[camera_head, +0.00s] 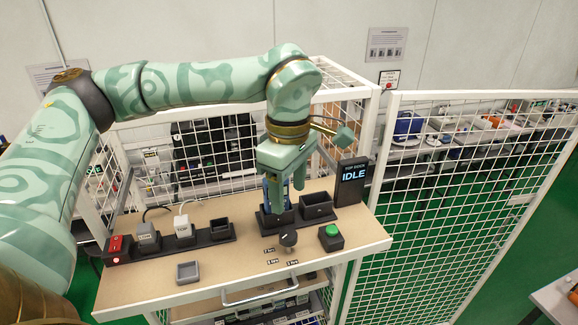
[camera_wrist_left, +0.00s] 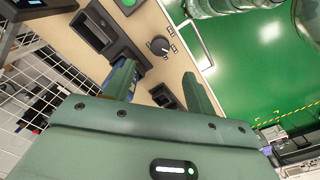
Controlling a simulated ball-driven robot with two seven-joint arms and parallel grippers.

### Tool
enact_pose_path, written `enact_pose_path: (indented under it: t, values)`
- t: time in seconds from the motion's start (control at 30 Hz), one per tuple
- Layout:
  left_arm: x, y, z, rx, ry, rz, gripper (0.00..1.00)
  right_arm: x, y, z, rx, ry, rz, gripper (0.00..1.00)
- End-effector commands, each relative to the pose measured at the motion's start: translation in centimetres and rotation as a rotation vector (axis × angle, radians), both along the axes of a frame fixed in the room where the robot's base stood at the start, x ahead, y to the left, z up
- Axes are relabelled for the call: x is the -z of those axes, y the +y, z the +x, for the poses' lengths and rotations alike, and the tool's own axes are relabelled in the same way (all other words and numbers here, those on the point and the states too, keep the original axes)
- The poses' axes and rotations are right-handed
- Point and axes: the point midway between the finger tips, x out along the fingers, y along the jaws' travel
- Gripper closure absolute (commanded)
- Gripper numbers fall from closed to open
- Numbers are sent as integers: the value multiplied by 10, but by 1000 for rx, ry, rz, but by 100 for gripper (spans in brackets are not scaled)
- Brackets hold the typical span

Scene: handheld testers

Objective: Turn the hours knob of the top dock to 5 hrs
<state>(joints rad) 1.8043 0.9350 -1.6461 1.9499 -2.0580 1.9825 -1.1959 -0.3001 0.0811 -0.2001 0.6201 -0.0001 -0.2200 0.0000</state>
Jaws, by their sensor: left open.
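The hours knob (camera_head: 288,240) is a dark round dial on the tan top shelf, with small hour labels around its near side; one reads 5 hrs (camera_head: 293,263). It also shows in the left wrist view (camera_wrist_left: 160,47), beyond my fingertips. I cannot read its pointer setting for sure. The top dock display (camera_head: 353,184) reads "TOP DOCK IDLE". My left gripper (camera_head: 286,198) points down, open, above and behind the knob and apart from it. Its fingers also show in the left wrist view (camera_wrist_left: 160,82). A blue device in the dock is partly hidden behind the gripper. My right gripper is not in view.
A green button (camera_head: 331,232) stands right of the knob. An empty dock slot (camera_head: 316,206) is behind it. Left are a strip with plugs (camera_head: 183,229) and a red switch (camera_head: 116,243). A small grey tray (camera_head: 188,272) sits in front.

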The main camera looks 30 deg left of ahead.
Motion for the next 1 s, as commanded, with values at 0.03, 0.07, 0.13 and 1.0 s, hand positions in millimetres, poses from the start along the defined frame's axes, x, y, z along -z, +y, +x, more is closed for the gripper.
enact_pose_path:
  t: [0.03, 0.07, 0.13, 1.0]
  values:
    - [-13, 0, 1, 0, -5, 0, 44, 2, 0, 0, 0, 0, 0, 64]
    - [-19, 0, 1, 0, -5, 0, 44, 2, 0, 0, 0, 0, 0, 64]
    - [-33, 0, 0, 0, -4, -1, 44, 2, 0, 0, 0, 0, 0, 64]
    - [-56, 0, 0, 1, 0, 0, 44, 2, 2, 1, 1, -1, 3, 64]
